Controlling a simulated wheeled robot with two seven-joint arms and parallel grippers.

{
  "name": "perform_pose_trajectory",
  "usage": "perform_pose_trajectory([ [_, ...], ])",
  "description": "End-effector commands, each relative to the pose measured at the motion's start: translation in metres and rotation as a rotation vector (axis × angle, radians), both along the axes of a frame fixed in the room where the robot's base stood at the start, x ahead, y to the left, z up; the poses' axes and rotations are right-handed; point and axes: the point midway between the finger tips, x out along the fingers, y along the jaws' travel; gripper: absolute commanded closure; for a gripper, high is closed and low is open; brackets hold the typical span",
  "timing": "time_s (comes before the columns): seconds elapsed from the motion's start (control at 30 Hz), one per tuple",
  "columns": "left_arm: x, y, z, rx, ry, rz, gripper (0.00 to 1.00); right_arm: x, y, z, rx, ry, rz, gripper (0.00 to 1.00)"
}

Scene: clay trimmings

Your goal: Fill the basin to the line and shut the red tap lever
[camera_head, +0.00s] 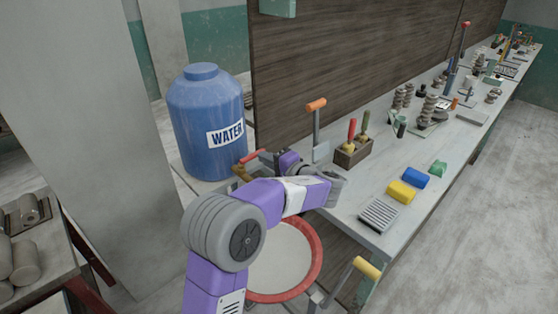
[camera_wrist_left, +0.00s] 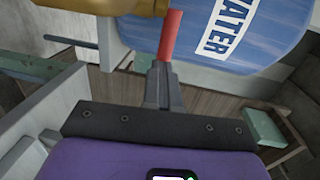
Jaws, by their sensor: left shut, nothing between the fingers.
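The blue water tank (camera_head: 205,125) stands at the left end of the bench. Its red tap lever (camera_head: 250,156) sticks out above the brass tap (camera_head: 240,173). A round basin (camera_head: 318,262) with a red rim is below, partly covered by my left arm; its fill line and water level cannot be made out. My left gripper (camera_head: 270,157) is shut and empty, pointing at the lever from the right. In the left wrist view its fingertips (camera_wrist_left: 160,72) are close to the red lever (camera_wrist_left: 171,36); contact cannot be told. My right gripper is not in view.
The bench (camera_head: 345,225) runs away to the right. On it are an orange-handled lever (camera_head: 316,120), a wooden tool box (camera_head: 352,153), a yellow block (camera_head: 401,192), a blue block (camera_head: 415,177) and a ribbed tray (camera_head: 379,215). A yellow handle (camera_head: 367,268) rises near the basin.

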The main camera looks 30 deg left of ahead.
Motion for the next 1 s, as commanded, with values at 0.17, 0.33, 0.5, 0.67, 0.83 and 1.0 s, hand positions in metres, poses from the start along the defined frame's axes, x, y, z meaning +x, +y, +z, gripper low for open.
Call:
perform_pose_trajectory([
  [0.17,-0.002,0.006,0.001,0.003,-0.002,0.011,1.0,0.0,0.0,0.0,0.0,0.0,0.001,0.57],
  [0.33,-0.003,0.005,0.001,0.003,0.0,0.013,1.0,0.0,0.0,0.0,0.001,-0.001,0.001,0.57],
  [0.5,-0.006,-0.017,0.004,0.002,0.0,0.006,1.0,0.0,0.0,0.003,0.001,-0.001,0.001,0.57],
  [0.67,-0.014,-0.046,0.007,0.002,0.0,0.0,1.0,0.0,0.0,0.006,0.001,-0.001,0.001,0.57],
  [0.83,-0.019,-0.068,0.01,0.002,-0.002,-0.003,1.0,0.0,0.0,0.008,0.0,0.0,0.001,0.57],
  [1.0,-0.022,-0.075,0.01,0.003,-0.001,-0.002,1.0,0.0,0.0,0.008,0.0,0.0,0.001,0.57],
])
